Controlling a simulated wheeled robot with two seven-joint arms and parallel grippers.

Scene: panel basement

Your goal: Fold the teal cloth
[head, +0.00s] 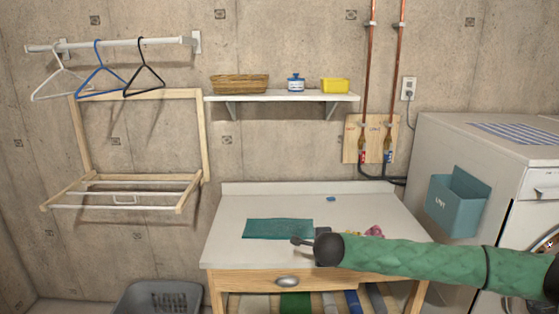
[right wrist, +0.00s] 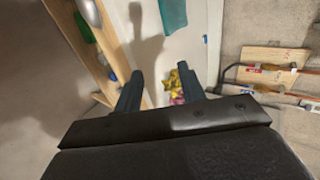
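The teal cloth (head: 270,228) lies flat as a long rectangle on the white tabletop, left of the table's middle. Its layers cannot be told. In the right wrist view a part of the teal cloth (right wrist: 173,13) shows at the top edge, beyond the fingertips. My right gripper (head: 299,241) is above the table by the cloth's near right corner. In the right wrist view my right gripper (right wrist: 160,70) has its fingers spread apart with nothing between them. My left gripper is not in view.
A pink and yellow crumpled item (head: 374,231) lies on the table (head: 230,210) behind my right forearm. A small blue item (head: 332,198) lies at the back. A wall shelf (head: 260,97), a drying rack (head: 120,185), a grey basket (head: 160,298) and a white washer (head: 500,215) surround the table.

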